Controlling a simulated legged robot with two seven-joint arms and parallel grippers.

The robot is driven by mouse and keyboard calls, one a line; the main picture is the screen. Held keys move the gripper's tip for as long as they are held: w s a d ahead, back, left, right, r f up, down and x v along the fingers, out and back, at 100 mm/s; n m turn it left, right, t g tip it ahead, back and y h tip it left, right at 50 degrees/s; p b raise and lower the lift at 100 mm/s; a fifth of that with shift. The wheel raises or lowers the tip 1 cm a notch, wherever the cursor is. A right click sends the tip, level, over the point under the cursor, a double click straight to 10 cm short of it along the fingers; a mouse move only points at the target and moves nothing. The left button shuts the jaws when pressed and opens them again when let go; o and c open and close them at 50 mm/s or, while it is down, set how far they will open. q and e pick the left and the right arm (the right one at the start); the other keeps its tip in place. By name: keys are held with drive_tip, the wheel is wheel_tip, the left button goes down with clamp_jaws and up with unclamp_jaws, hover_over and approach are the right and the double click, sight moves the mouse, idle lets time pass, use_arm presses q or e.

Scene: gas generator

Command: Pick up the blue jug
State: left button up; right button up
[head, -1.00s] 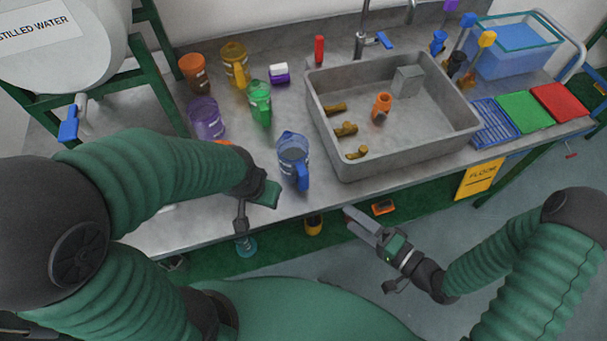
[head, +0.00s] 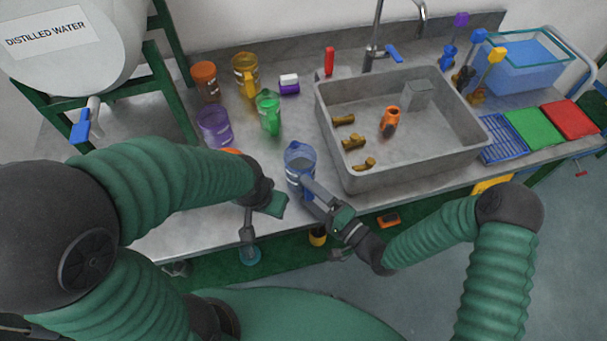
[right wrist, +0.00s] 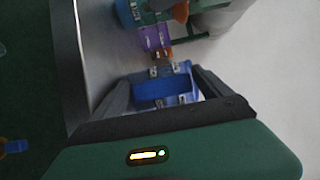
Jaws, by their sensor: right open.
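The blue jug (head: 299,160) stands upright on the metal counter, just left of the sink. Its lower front is partly hidden by my right gripper (head: 308,190). In the right wrist view the blue jug (right wrist: 163,88) lies between the two spread fingers of my right gripper (right wrist: 163,95). The right gripper is open, and I cannot tell whether a finger touches the jug. My left gripper (head: 262,222) is near the counter's front edge, left of the jug; its fingers are not clear enough to judge.
Purple (head: 214,127), green (head: 269,112), yellow (head: 246,75) and orange-brown (head: 206,82) jugs stand behind and left of the blue one. The grey sink (head: 465,150) is close on the right, holding several brass-coloured fittings and an orange piece. A water tank (head: 60,45) stands at left.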

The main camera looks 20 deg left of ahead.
drive_tip(key=shift+w+a, duration=0.2)
drive_tip(key=shift+a, duration=0.25)
drive_tip(key=shift+f, duration=0.1)
drive_tip(key=c, duration=1.9)
